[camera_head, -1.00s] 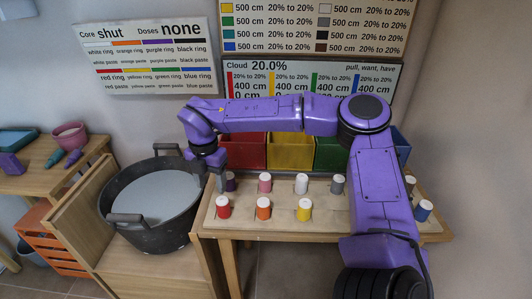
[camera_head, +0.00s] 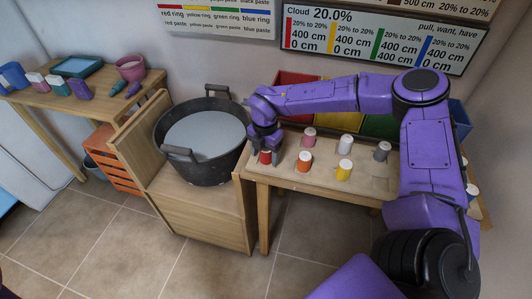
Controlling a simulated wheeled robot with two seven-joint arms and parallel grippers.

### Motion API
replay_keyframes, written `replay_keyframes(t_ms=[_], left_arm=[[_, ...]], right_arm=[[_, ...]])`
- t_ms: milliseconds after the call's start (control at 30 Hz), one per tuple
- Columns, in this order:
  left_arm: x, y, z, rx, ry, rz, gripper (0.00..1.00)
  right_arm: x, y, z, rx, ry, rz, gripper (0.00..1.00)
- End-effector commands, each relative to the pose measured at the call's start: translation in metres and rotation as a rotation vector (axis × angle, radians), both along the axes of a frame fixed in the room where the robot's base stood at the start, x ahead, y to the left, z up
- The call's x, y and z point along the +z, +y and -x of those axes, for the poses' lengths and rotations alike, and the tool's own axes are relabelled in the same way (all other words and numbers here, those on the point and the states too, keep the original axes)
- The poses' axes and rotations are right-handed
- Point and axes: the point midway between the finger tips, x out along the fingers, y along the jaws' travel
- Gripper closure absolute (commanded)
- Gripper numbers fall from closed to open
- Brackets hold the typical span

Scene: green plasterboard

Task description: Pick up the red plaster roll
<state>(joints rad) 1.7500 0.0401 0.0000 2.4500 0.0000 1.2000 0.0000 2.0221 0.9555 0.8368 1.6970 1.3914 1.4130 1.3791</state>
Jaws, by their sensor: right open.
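The red plaster roll (camera_head: 265,157) stands at the front left corner of the wooden table (camera_head: 262,177), its upper part partly covered by my right gripper. My right gripper (camera_head: 268,150) is open and points down at the red roll, with its fingers close about the roll's top. I cannot tell whether they touch it. My left gripper is not in view.
An orange roll (camera_head: 304,161), a pink roll (camera_head: 309,137), a yellow roll (camera_head: 343,170), a white roll (camera_head: 345,145) and a grey roll (camera_head: 381,151) stand nearby. A black tub (camera_head: 212,172) of pale liquid sits on a wooden stand to the left.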

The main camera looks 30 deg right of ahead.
Motion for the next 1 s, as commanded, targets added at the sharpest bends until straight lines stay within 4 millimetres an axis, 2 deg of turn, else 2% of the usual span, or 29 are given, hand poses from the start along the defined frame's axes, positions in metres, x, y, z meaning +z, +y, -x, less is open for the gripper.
replay_keyframes(t_ms=[33, 200, 567, 667, 767, 1000], left_arm=[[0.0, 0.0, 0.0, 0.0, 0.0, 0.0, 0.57], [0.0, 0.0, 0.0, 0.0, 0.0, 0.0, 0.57], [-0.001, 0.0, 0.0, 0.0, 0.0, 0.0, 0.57], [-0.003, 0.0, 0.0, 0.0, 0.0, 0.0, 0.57], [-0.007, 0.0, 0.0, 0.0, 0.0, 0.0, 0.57], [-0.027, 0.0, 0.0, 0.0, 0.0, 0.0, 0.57]], right_arm=[[0.0, 0.0, 0.0, 0.0, 0.0, 0.0, 0.35], [0.0, 0.0, 0.0, 0.0, 0.0, 0.0, 0.89], [0.004, 0.0, 0.0, 0.0, 0.0, 0.0, 0.89], [0.014, 0.0, -0.001, -0.001, -0.003, 0.0, 0.89], [0.033, 0.0, -0.001, 0.0, -0.005, -0.001, 0.89], [0.093, 0.004, 0.057, 0.001, -0.008, -0.004, 0.89]])
